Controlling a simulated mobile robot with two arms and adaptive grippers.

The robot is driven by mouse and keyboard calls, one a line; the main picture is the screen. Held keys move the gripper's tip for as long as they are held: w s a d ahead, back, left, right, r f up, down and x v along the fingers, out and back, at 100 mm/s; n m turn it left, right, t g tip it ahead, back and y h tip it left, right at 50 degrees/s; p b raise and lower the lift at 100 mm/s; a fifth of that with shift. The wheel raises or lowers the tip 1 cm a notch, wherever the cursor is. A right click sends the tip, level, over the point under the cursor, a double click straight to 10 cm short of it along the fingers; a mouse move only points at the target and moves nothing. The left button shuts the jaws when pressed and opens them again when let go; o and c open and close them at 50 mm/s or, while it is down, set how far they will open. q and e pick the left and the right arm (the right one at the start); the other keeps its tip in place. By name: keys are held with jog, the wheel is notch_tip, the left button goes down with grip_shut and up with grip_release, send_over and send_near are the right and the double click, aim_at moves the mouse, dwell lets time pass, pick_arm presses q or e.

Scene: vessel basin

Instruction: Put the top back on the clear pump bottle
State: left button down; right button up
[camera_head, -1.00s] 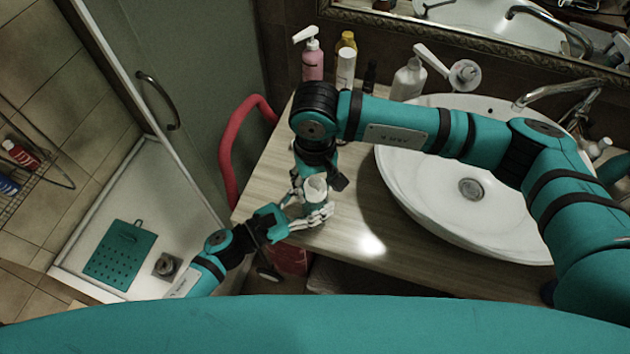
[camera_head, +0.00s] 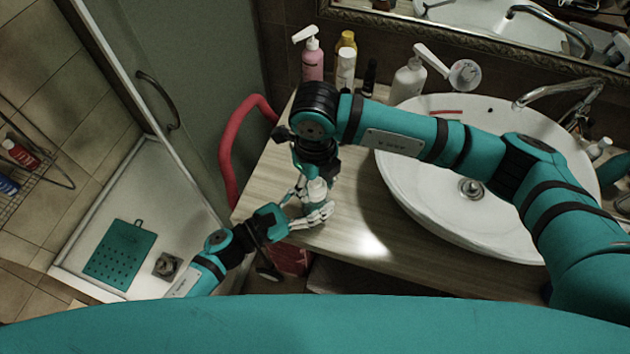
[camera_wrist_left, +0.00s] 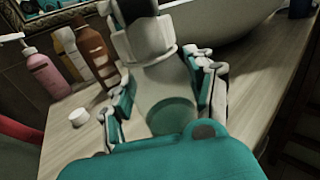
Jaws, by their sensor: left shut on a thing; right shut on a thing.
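The clear pump bottle (camera_wrist_left: 168,112) fills the middle of the left wrist view, with greenish liquid low inside. My left gripper (camera_head: 311,214) is shut around its body near the counter's front left edge; its fingers show on both sides in the left wrist view (camera_wrist_left: 165,92). My right gripper (camera_head: 318,172) comes down from above and is shut on the pale top (camera_wrist_left: 149,38), which sits at the bottle's neck. The head view also shows a small pale part of the top (camera_head: 317,186). Whether the top is seated or only touching cannot be told.
A pink pump bottle (camera_head: 312,62), a yellow bottle (camera_head: 347,41), a white bottle (camera_head: 345,70) and a white pump bottle (camera_head: 408,80) stand at the back. A loose white cap (camera_wrist_left: 79,117) lies on the counter. The basin (camera_head: 430,205) is right; a red rail (camera_head: 228,150) borders the left.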

jog(key=m, duration=1.2)
jog(key=o, duration=1.4)
notch_tip(320, 180, up, 12)
